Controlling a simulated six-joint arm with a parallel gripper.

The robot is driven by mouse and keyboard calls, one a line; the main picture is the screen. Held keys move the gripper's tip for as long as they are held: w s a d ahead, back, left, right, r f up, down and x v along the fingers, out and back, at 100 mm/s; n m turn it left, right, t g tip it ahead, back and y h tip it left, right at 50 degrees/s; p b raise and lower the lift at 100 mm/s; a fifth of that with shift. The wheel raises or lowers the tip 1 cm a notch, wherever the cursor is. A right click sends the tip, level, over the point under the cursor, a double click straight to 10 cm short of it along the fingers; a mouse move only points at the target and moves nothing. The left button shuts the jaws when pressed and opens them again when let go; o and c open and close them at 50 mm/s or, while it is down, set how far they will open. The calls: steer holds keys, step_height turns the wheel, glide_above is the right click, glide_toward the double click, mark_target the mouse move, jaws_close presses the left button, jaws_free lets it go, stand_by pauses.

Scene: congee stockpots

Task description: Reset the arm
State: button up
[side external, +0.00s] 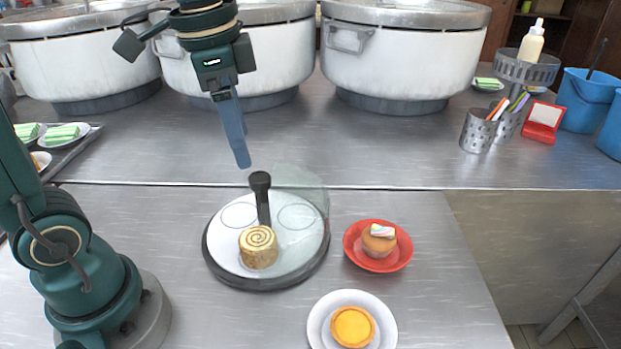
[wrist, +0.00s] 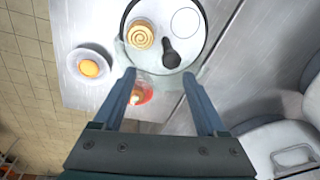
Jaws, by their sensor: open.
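My gripper (side external: 243,164) hangs in the air above the back edge of the front table, pointing down, with nothing between its fingers. In the wrist view its two fingers (wrist: 166,88) stand wide apart. Below it is a round tray (side external: 225,272) with a dark rim, a white face with circle outlines, a black handle (side external: 262,197) and a clear cover. A swirl roll (side external: 258,248) sits on the tray's front part; it also shows in the wrist view (wrist: 140,37). The gripper touches none of these.
A red plate (side external: 354,257) with a topped muffin (side external: 378,241) stands right of the tray. A white plate (side external: 318,328) with a yellow tart (side external: 352,326) is in front. Large stockpots (side external: 400,60), metal cups (side external: 477,132) and blue buckets (side external: 583,100) stand behind.

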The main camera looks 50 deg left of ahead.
steer(key=s+d+f+n+t, duration=0.2)
steer(key=s+f+n+t, duration=0.1)
steer(key=s+f+n, duration=0.2)
steer(key=shift+s+n+t, duration=0.4)
steer(key=shift+s+n, duration=0.1)
steer(key=shift+s, duration=0.65)
stand_by(0.5)
